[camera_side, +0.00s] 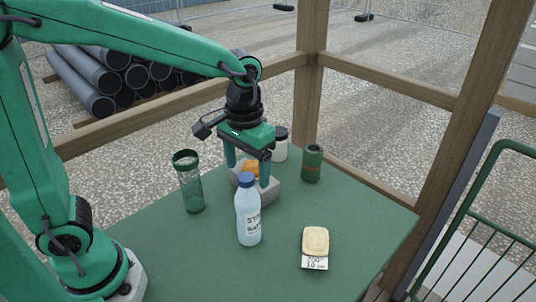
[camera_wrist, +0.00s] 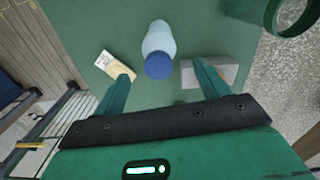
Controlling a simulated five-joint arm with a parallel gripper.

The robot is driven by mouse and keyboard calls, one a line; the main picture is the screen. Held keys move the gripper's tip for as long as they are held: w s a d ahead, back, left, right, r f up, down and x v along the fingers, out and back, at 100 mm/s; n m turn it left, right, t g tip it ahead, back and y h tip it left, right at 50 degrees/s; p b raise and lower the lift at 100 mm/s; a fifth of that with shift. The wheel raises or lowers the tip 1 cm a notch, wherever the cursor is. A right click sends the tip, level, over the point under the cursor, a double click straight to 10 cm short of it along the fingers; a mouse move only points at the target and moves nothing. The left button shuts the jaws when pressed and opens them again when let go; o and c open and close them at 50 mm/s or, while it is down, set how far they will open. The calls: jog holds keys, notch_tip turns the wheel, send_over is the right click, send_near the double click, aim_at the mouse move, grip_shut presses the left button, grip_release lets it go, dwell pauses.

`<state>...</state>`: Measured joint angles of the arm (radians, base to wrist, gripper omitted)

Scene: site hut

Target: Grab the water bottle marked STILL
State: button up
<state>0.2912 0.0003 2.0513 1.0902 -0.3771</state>
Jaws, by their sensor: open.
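The water bottle (camera_side: 246,225) stands upright on the green table in the side view. My gripper (camera_side: 248,174) is above and behind the bottle in the side view, fingers pointing down. In the wrist view my gripper (camera_wrist: 161,76) is open and empty, with the fingers apart on either side.
A grey block (camera_side: 270,191) with an orange item (camera_side: 251,168) is behind the bottle, near my fingers. A green mesh cup (camera_side: 189,183) stands left; a dark green canister (camera_side: 312,164) and a white jar (camera_side: 281,149) stand behind. A bread-like item (camera_side: 315,240) lies right. The front table is clear.

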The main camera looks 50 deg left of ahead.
aim_at(247, 176)
jog(key=shift+s+f, duration=0.1)
jog(key=shift+f, duration=2.55)
grip_shut()
